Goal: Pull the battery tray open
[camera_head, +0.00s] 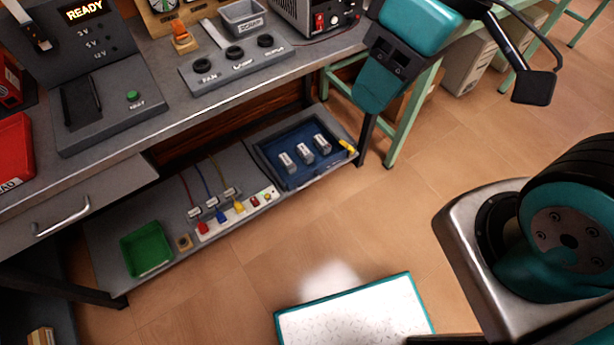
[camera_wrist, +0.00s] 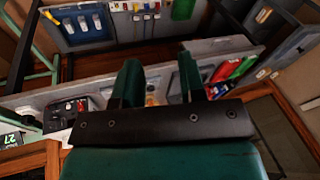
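The blue battery tray (camera_head: 283,178) lies on the low shelf under the bench, at the shelf's right end, with three pale batteries in it. A yellow handle (camera_head: 347,146) is at its right front corner. The tray also shows in the wrist view (camera_wrist: 64,38) at the upper left, with its yellow handle (camera_wrist: 48,15). My gripper (camera_wrist: 160,62) is open, with two teal fingers apart and nothing between them. It is clear of the tray and the handle.
The bench top (camera_head: 190,125) overhangs the back of the shelf. A green bin (camera_head: 146,248) and a power strip (camera_head: 240,212) with coloured plugs share the shelf. A green bench leg (camera_head: 405,120) stands right of the tray. The floor (camera_head: 380,215) before the tray is open.

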